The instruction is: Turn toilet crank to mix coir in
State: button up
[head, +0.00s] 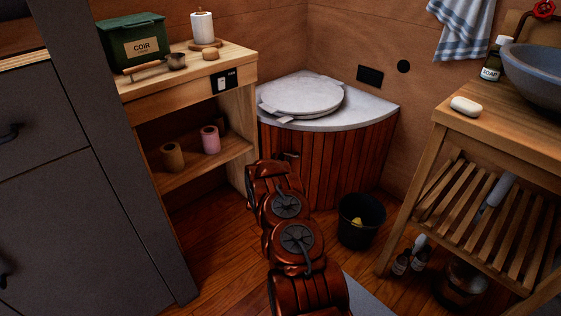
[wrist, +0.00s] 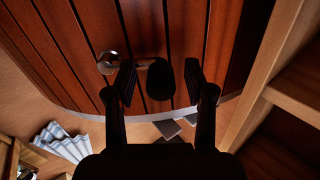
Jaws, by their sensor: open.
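The composting toilet (head: 345,150) is a corner cabinet with reddish wooden slats, a grey top and a round lid (head: 300,97). Its crank shows in the wrist view as a round metal hub (wrist: 107,63) on the slats, with an arm leading to a dark knob (wrist: 159,80). In the head view only a bit of the crank (head: 291,155) shows just above my arm. My gripper (wrist: 163,82) is open, one dark finger on each side of the knob. I cannot tell whether either finger touches it. The green coir box (head: 135,48) stands on the wooden shelf unit.
A black bin (head: 361,220) stands on the floor right of my arm. The wooden shelf unit (head: 245,110) is close on the left.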

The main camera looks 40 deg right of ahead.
jog(key=shift+w+d, duration=0.15)
jog(key=shift+d, duration=0.05)
jog(key=shift+c, duration=0.3)
grip_shut()
dwell(0.4)
